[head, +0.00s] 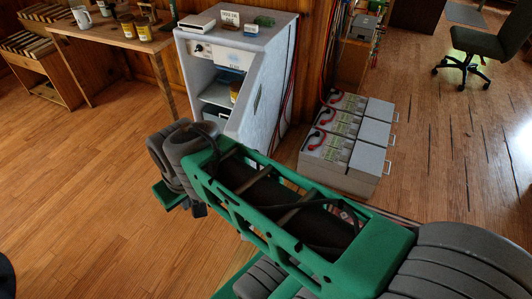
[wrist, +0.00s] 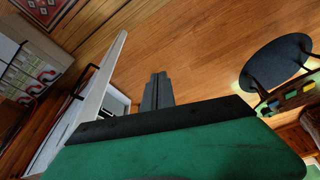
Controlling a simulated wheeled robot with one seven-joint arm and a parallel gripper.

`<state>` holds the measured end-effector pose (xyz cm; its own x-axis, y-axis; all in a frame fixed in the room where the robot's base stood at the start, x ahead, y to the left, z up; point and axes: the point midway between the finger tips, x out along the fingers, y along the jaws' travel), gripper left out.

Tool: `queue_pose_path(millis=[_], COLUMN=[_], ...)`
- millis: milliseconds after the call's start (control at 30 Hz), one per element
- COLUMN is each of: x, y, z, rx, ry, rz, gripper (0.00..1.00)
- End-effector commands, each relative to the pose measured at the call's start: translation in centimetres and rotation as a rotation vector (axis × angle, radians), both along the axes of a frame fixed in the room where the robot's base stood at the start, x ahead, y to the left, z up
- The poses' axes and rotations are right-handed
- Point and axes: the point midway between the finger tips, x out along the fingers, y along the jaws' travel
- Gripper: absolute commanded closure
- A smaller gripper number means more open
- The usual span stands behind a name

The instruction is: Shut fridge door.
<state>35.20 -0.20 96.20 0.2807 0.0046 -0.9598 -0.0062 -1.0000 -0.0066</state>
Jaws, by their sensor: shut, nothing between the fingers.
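The fridge (head: 282,85) is a small grey cabinet against the wood wall in the head view. Its door (head: 244,112) stands open at the right side of the opening, swung out toward me, and shelves with items show inside. In the wrist view the door (wrist: 97,92) is a pale slanted panel left of my gripper, with part of the fridge interior (wrist: 118,102) beside it. My gripper (wrist: 157,76) has its dark fingers together and empty, apart from the door in the picture. In the head view my arm hides the lower part of the door, and the fingertips are hard to make out.
Grey battery boxes (head: 346,142) with red cables stand on the floor right of the fridge. A wooden table (head: 115,38) with jars and a mug is to the left. A dark chair (wrist: 274,72) shows in the wrist view. The floor (head: 70,190) at the left is clear.

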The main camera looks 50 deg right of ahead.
Motion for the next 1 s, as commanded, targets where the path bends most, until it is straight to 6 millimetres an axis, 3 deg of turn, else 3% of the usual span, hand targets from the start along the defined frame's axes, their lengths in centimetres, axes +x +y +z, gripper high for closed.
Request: queue_pose_path(millis=[67, 167, 300, 400, 533, 667, 767, 1000], x=[1.3, 3.9, 6.7, 6.8, 5.8, 5.3, 5.9, 8.7], y=[-1.6, -5.8, -15.0, -21.7, -27.7, -29.8, -29.8, -29.8], z=[-1.5, -4.0, -8.2, -10.5, -12.1, -12.5, -13.1, -16.9], rx=[0.020, 0.073, 0.182, 0.253, 0.316, 0.338, 0.341, 0.340], ry=[-0.008, -0.041, -0.135, -0.221, -0.312, -0.351, -0.352, -0.348], rz=[-0.056, -0.184, -0.422, -0.577, -0.714, -0.760, -0.759, -0.757], gripper=[1.00, 1.00, 1.00, 1.00, 1.00, 1.00, 1.00, 1.00])
